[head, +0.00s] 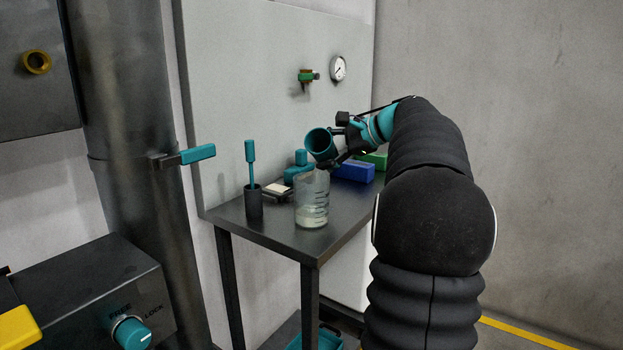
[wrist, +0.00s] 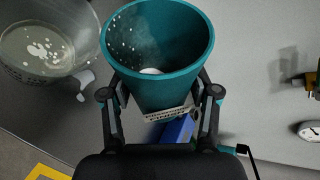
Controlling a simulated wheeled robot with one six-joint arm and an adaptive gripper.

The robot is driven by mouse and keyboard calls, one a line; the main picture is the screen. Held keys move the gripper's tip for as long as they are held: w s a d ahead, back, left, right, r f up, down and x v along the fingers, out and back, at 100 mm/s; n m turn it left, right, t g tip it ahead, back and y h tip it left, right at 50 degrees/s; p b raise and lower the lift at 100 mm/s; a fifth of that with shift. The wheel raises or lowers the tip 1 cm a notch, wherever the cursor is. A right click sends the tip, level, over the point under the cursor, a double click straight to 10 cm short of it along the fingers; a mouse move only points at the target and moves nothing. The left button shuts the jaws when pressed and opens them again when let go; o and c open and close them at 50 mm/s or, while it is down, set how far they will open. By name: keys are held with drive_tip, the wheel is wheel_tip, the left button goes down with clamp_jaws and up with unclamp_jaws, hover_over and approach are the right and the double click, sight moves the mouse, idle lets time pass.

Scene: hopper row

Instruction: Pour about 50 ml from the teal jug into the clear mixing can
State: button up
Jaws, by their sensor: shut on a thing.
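The teal jug (head: 319,144) is held tilted above the table, its open mouth turned toward the camera in the head view. In the wrist view the jug (wrist: 160,50) shows white drops on its inner wall and a small white patch deep inside. My gripper (head: 338,150) is shut on the jug; its two fingers (wrist: 160,95) clasp its sides. The clear mixing can (head: 311,202) stands upright on the table just below the jug, with graduation marks and a pale layer at its bottom. In the wrist view the can (wrist: 40,45) is left of the jug, with white flecks inside. No stream is visible.
The dark table (head: 270,228) also holds a dark cup (head: 253,203) with a teal-handled tool, a teal object (head: 298,172), a blue bin (head: 355,171) and a green bin (head: 374,160). A gauge (head: 338,68) and green-handled valve (head: 307,76) are on the panel behind.

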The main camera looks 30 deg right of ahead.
drive_tip(key=shift+r, duration=0.1)
idle(0.7)
drive_tip(key=shift+r+m+g+y, duration=0.35)
drive_tip(key=shift+m+g+y, duration=0.25)
drive_tip(key=shift+m, duration=0.3)
drive_tip(key=f, duration=0.2)
drive_tip(key=d+f+m+y, duration=0.1)
drive_tip(key=f, duration=0.2)
drive_tip(key=w+f+m+g, duration=0.1)
drive_tip(key=f, duration=0.1)
drive_tip(key=shift+d+f+y, duration=0.25)
drive_tip(key=shift+f+y, duration=0.15)
drive_tip(key=shift+w+d+m+y, duration=0.25)
drive_tip(key=shift+m+y, duration=0.15)
drive_tip(key=shift+m, duration=0.1)
drive_tip(key=shift+w+d+f+m+g+y, duration=0.1)
drive_tip(key=shift+w+d+m+g+y, duration=0.15)
drive_tip(key=shift+m+g+y, duration=0.35)
drive_tip(key=shift+d, duration=0.1)
